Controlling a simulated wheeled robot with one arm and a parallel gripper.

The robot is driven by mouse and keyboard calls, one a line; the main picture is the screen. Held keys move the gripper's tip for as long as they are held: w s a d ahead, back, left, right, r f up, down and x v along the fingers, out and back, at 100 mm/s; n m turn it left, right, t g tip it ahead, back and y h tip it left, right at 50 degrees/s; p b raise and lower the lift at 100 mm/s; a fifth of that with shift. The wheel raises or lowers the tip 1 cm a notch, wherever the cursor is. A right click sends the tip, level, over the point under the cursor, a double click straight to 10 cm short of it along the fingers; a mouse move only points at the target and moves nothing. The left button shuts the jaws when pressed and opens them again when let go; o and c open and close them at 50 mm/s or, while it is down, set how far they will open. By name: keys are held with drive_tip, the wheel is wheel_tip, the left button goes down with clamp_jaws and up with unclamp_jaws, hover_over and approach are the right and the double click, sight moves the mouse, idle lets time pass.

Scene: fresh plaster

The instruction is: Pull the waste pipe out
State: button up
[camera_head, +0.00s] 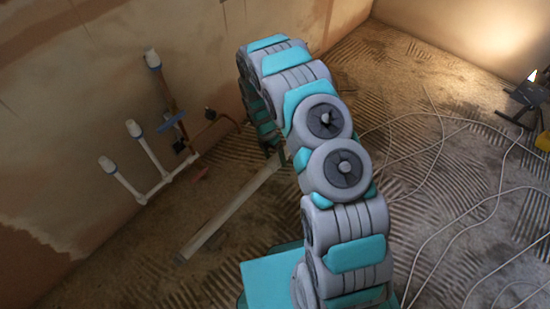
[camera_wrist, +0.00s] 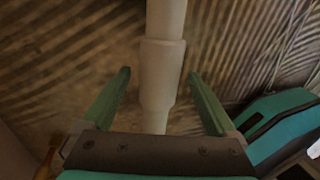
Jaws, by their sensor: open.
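The pale waste pipe (camera_wrist: 163,65), with a thicker collar, runs upright through the middle of the wrist view. My gripper (camera_wrist: 158,73) is open, with one green finger on each side of the pipe. Gaps show between both fingers and the pipe, and its lower part is hidden behind the gripper body. In the head view, a long pale length (camera_head: 232,212) slants over the floor from beside my arm's far end. I cannot tell for certain whether it is the same pipe. My arm largely hides the gripper there.
White pipes with blue-ringed ends (camera_head: 150,183) stand along the left wall, near a copper pipe (camera_head: 168,95). Pale cables (camera_head: 440,150) loop over the ridged floor at right. A dark object with yellow (camera_head: 530,95) stands at the right edge.

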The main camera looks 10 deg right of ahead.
drive_tip(key=shift+f, duration=0.35)
drive_tip(key=shift+c, duration=0.3)
clamp_jaws()
idle(0.5)
